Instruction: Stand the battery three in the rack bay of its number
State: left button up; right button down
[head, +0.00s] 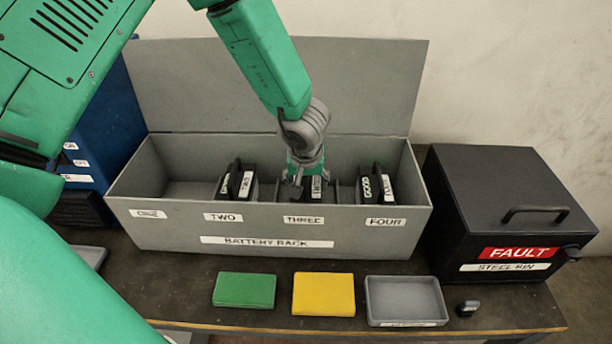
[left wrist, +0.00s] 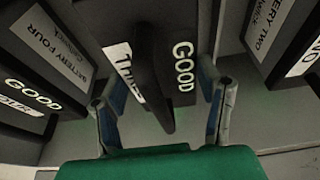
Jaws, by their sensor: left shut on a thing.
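The grey battery rack (head: 265,222) stands open on the bench, with front labels for TWO, THREE and FOUR; the leftmost label is hard to read. My left gripper (head: 303,178) reaches down behind the THREE label and is shut on a dark battery (head: 317,188), which I take as battery three. In the left wrist view this battery (left wrist: 177,55) shows a GOOD label, and its handle (left wrist: 150,75) lies between the fingers of my left gripper (left wrist: 163,108). It looks upright; I cannot tell whether its base touches the rack floor. My right gripper is not in view.
Battery two (head: 236,182) and battery four (head: 376,184) stand in bays on either side. The leftmost bay looks empty. A black FAULT steel bin (head: 510,215) stands right. A green block (head: 244,290), yellow block (head: 323,294) and grey tray (head: 405,300) lie in front.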

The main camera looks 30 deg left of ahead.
pick_arm(q)
jog(key=shift+d+r, duration=0.1)
jog(key=shift+r, duration=0.05)
jog(key=o, duration=1.7)
jog(key=shift+s, duration=0.1)
jog(key=p+v, duration=0.3)
jog(key=v, duration=0.8)
jog(key=shift+s+r, duration=0.15)
jog(key=shift+r, duration=0.25)
jog(key=shift+f, duration=0.1)
